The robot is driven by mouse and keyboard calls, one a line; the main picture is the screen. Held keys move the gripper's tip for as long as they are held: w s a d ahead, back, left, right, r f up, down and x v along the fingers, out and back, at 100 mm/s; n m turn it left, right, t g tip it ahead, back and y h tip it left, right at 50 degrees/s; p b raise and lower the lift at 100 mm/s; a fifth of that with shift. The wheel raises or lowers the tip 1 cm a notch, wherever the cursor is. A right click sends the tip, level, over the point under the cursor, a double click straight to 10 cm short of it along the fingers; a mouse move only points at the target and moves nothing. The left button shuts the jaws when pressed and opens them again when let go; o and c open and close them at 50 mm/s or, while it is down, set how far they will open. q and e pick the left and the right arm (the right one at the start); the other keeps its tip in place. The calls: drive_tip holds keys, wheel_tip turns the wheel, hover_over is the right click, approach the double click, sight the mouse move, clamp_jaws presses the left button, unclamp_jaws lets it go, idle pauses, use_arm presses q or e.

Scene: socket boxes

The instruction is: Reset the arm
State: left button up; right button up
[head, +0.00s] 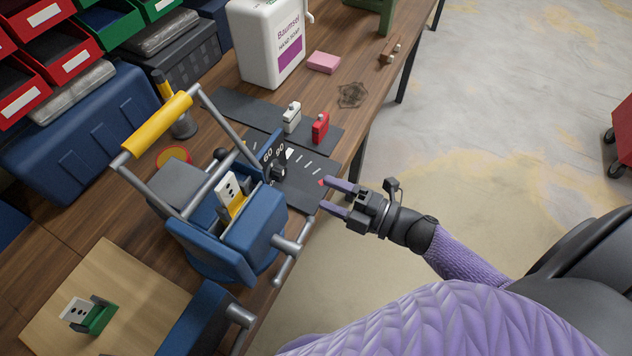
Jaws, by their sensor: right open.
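My right gripper (338,198) is open, with its two purple fingers pointing left at the table's right edge, beside the dark dial plate (307,177). Nothing shows between the fingers. My right arm comes in from the lower right. A blue machine (230,235) with grey bars and a yellow handle (157,124) stands left of the gripper, apart from it. A white socket piece (227,187) sits in a yellow holder in the machine. My left gripper is not in view.
A red block (320,127) and a white block (291,117) stand on a dark strip behind the dial. A soap bottle (271,42), pink block (324,62) and bins (75,50) are farther back. A green holder with a socket (97,317) lies lower left.

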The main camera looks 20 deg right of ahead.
idle(0.3)
drive_tip(key=s+d+f+m+g+h, duration=0.2)
drive_tip(key=s+f+m+g+h, duration=0.25)
drive_tip(key=s+f+m, duration=0.55)
drive_tip(key=s+d+f+m+g+h, duration=0.25)
drive_tip(key=s+f+m+h, duration=0.35)
drive_tip(key=f, duration=0.8)
drive_tip(key=s+a+f+m+g, duration=0.2)
drive_tip(key=s+g, duration=0.1)
drive_tip(key=s, duration=0.4)
drive_tip(key=s+a+f+m+g, duration=0.2)
drive_tip(key=s+g, duration=0.1)
drive_tip(key=s, duration=0.4)
drive_tip(key=shift+s+f+m+g+h, duration=0.3)
drive_tip(key=shift+m+g+h, duration=0.05)
drive_tip(key=shift+m+g, duration=0.05)
